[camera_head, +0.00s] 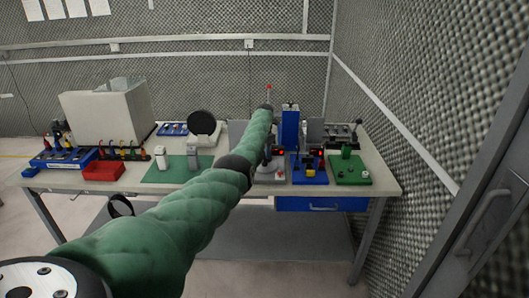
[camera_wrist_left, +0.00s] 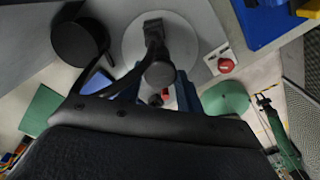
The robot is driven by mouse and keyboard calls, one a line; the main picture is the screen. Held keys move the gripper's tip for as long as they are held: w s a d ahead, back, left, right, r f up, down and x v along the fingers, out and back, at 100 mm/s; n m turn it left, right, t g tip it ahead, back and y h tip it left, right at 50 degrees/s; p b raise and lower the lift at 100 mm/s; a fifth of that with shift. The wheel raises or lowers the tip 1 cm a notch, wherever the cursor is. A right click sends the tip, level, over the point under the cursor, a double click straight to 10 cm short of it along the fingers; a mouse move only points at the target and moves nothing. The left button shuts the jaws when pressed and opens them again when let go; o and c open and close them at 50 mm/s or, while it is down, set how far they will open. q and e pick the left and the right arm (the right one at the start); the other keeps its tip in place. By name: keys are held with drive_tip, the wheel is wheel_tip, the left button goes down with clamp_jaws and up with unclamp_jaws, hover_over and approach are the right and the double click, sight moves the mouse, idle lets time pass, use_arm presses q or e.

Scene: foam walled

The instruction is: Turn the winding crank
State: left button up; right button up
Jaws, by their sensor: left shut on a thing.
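The winding crank shows in the left wrist view as a dark arm (camera_wrist_left: 153,30) with a round knob, over a pale round disc (camera_wrist_left: 183,22). My left gripper (camera_wrist_left: 160,88) is at the knob and shut on the crank handle; its fingers are partly hidden by its own dark body. In the head view my green left arm reaches across the bench to the station with the pale base plate (camera_head: 270,177) and hides most of the crank and gripper. In the left wrist view a green sleeve with a small dark end, likely my right arm, shows at the right, too small to read.
The workbench (camera_head: 225,186) also holds a red bin (camera_head: 103,171), a white box (camera_head: 105,120), a green mat (camera_head: 165,172), a blue station (camera_head: 310,175) and a green plate (camera_head: 352,175) close beside the crank station. A grey foam wall (camera_head: 430,90) rises at the right.

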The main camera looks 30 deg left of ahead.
use_arm(q)
drive_tip(key=shift+r, duration=0.2)
drive_tip(key=o, duration=0.8)
drive_tip(key=shift+o, duration=1)
drive_tip(key=shift+f, duration=0.15)
drive_tip(key=shift+w+r+b, duration=0.1)
drive_tip(key=shift+r+b, duration=0.2)
drive_tip(key=shift+r, duration=0.2)
wheel_tip(320, 180, up, 6)
drive_tip(key=shift+f+b, duration=0.1)
drive_tip(key=shift+b, duration=0.9)
drive_tip(key=shift+r, duration=0.5)
use_arm(e)
drive_tip(key=shift+w+a+r, duration=0.3)
drive_tip(key=shift+w+r, duration=0.5)
drive_tip(key=shift+w, duration=0.15)
drive_tip(key=shift+w+a+r, duration=0.3)
drive_tip(key=shift+w+r, duration=0.5)
drive_tip(key=shift+w, duration=0.1)
